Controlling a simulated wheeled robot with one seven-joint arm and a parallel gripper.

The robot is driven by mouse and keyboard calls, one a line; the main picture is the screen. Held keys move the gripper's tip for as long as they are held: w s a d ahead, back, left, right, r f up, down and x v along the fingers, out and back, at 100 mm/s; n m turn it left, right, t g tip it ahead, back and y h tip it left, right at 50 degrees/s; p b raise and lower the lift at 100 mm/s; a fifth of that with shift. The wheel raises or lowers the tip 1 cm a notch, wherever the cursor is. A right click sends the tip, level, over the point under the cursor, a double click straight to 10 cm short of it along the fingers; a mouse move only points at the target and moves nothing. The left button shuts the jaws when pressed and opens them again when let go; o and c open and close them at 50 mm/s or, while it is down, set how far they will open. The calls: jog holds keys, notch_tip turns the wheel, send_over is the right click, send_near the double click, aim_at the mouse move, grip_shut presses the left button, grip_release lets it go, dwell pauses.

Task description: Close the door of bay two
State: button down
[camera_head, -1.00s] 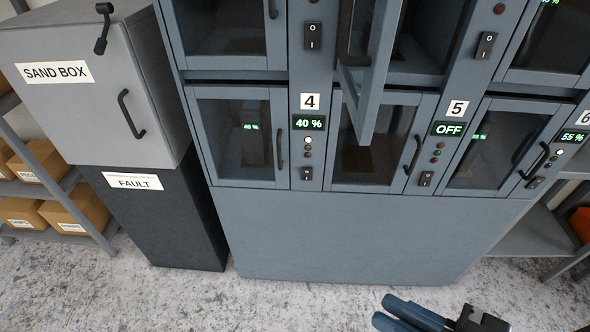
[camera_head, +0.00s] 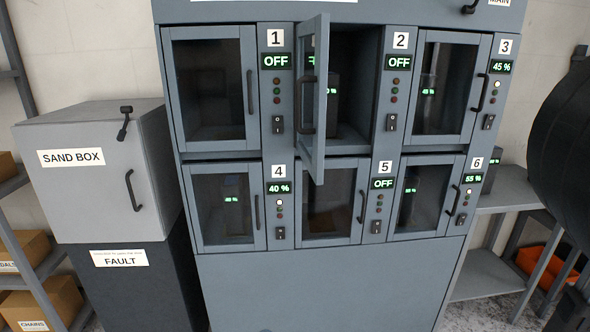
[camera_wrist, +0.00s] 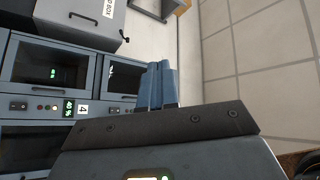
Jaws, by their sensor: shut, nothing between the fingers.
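The door of bay two (camera_head: 314,100) stands wide open in the head view. It is hinged at its left edge and swings out toward me, seen nearly edge-on, with a dark handle on it. The bay behind it (camera_head: 357,75) is dark, with a box inside, and the "2" label (camera_head: 400,41) and a green OFF display are at its right. My gripper (camera_wrist: 160,83) shows only in the wrist view, with its blue fingers together and empty. The wrist view is turned sideways and shows the label of bay 4 (camera_wrist: 83,109). I cannot make out the bay two door there.
The doors of bay 1 (camera_head: 210,90), bay 3 (camera_head: 447,88), bay 4 (camera_head: 226,207), bay 5 (camera_head: 331,203) and bay 6 (camera_head: 428,198) look closed. The sand box (camera_head: 95,185) stands left of the cabinet on a dark box labelled FAULT (camera_head: 125,285). Shelves (camera_head: 490,275) stand at the right.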

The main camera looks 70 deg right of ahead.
jog(key=w+d+r+m+h, duration=0.2)
jog(key=r+m+h, duration=0.1)
jog(key=m+h, duration=0.4)
jog(key=w+d+r+m+h, duration=0.2)
jog(key=d+r+m+h, duration=0.15)
jog(key=m, duration=0.55)
jog(key=n+g+h, duration=0.2)
jog(key=n+g, duration=2.3)
jog(key=g, duration=0.2)
send_near(315, 155)
jog(key=w+d, duration=0.2)
jog(key=d, duration=0.1)
jog(key=s, duration=0.1)
jog(key=s+d+p, duration=0.1)
jog(key=d, duration=0.1)
jog(key=shift+s+r+p, duration=0.3)
jog(key=shift+s+p, duration=0.05)
jog(key=shift+s, duration=0.05)
jog(key=shift+s+d+f, duration=0.1)
jog(key=shift+s+d, duration=0.1)
jog(key=shift+s, duration=0.25)
